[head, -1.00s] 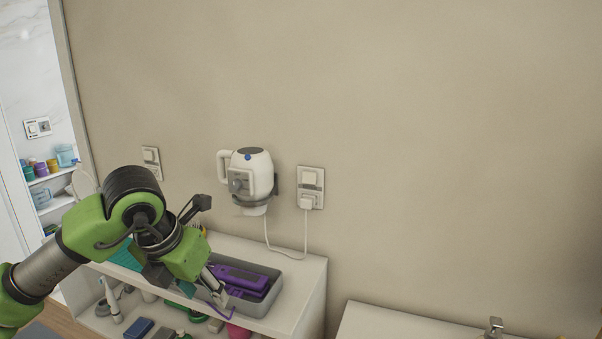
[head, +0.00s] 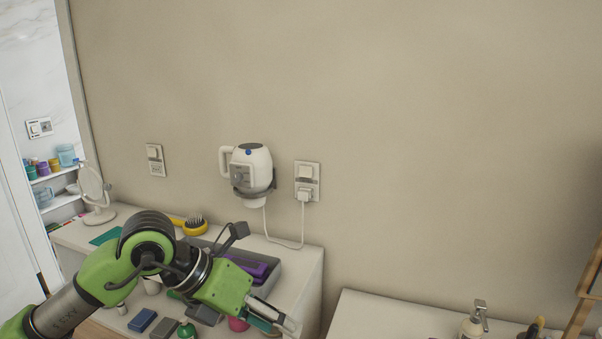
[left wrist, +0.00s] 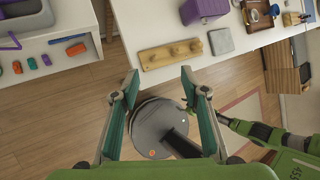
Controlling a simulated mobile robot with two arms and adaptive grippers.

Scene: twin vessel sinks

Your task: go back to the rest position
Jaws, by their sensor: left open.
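In the head view my left gripper (head: 266,280) is over the front of the white shelf unit (head: 312,285), with its fingers spread and nothing seen between them. In the left wrist view the two teal-lined fingers of my left gripper (left wrist: 159,78) are apart. The floor and a grey round part of my own base show between and below them. My right arm, green and dark, shows at the right of the left wrist view, and what looks like my right gripper (left wrist: 222,116) is too small to read. It does not show in the head view.
A grey tray with a purple tool (head: 262,268), a yellow hairbrush (head: 192,225) and a round mirror (head: 94,188) stand on the shelf unit. A white dryer (head: 249,170) hangs on the wall. A soap bottle (head: 474,322) stands on the right counter. A wooden peg rack (left wrist: 170,54) lies on the counter.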

